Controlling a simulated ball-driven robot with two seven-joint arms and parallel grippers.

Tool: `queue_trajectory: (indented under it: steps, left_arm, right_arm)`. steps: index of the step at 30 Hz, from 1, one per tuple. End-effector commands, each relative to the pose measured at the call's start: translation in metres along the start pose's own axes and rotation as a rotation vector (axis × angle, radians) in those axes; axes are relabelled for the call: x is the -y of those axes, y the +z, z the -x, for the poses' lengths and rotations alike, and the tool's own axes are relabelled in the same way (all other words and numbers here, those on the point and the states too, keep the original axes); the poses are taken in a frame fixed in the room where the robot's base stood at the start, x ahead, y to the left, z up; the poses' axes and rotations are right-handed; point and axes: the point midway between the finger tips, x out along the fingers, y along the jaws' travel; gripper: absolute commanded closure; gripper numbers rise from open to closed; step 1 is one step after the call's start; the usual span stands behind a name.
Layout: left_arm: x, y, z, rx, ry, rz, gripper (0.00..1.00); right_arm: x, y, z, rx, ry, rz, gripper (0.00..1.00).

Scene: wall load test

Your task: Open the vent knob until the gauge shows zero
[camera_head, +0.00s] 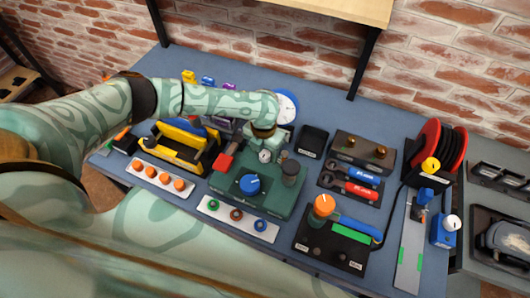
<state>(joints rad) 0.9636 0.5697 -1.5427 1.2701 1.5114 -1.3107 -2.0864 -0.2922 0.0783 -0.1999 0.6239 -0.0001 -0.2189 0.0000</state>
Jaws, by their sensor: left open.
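A green block (232,205) lies near the middle of the blue bench. A round blue knob (250,184) sits on its front half, possibly the vent knob; I read no label. A small white-faced gauge (265,155) stands at the block's back edge; its reading is too small to tell. A larger white dial with a blue rim (289,104) stands behind my left wrist, partly hidden. My left gripper (270,143) is open above the back of the block, close to the small gauge and apart from the blue knob. My right gripper is not in view.
A red handle (223,162) and dark cylinder (291,172) flank the knob. A yellow tool carrier (176,150) stands left. A black panel with an orange knob (322,206) is front right. Strips with orange knobs (164,178) and colored rings (237,216) lie in front.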

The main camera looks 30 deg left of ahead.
Motion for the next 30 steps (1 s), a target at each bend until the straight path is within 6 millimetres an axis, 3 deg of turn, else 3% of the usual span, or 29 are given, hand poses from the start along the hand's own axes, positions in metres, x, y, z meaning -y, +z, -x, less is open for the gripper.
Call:
queue_trajectory:
  steps: [10, 15, 30]
  left_arm:
    - [0.0002, 0.0, -0.0047, 0.0, 0.0, 0.0, 0.46]
    - [0.0001, 0.0001, -0.0046, 0.0, 0.0, 0.0, 0.91]
    - [0.0005, 0.0001, -0.0026, 0.003, -0.001, 0.106, 0.91]
  right_arm:
    - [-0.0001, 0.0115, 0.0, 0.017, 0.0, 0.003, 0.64]
    - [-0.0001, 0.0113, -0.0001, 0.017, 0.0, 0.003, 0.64]
    - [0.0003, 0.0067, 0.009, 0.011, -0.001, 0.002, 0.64]
